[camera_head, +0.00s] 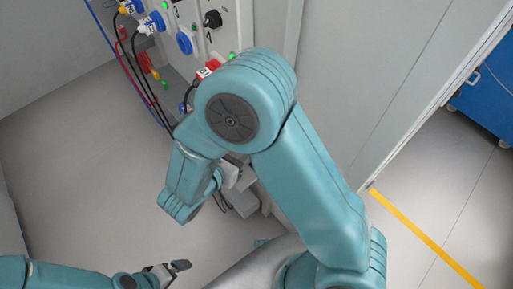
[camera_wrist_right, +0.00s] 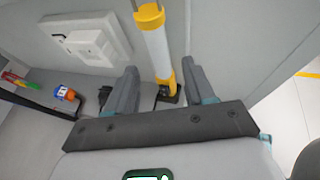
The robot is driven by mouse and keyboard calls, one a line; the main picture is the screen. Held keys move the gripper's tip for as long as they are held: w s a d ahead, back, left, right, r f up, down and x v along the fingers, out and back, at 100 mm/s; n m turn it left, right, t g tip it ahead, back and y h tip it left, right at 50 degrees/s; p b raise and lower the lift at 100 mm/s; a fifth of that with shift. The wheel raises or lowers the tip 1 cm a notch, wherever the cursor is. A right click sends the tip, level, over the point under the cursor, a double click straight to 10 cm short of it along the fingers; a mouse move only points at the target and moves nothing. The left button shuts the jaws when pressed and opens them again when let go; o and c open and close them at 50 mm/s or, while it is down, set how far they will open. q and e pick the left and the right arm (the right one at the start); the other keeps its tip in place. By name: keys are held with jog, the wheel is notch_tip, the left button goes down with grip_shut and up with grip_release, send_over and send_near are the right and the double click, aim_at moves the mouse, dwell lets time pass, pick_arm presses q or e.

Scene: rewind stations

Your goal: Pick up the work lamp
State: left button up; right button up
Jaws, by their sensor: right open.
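The work lamp (camera_wrist_right: 156,50) is a white tube with yellow ends, standing upright near the wall in the right wrist view. My right gripper (camera_wrist_right: 159,66) is open, with one grey finger on each side of the lamp in the picture. I cannot tell whether the lamp's tube is fully between the fingers in depth. No contact shows. In the head view my right arm covers the lamp. My left gripper (camera_head: 176,268) is low at the left of the head view, small and away from the panel; its opening is unclear.
A white switch plate (camera_wrist_right: 90,45) is on the wall left of the lamp. Blue plugs (camera_head: 184,43) and cables stick out from the panel. Floor at left is clear.

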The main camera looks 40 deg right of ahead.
jog(key=x, duration=0.8)
jog(key=shift+w+d+f, duration=0.15)
jog(key=shift+w+f, duration=0.1)
jog(key=shift+w, duration=0.1)
jog(key=shift+c, duration=0.3)
grip_shut()
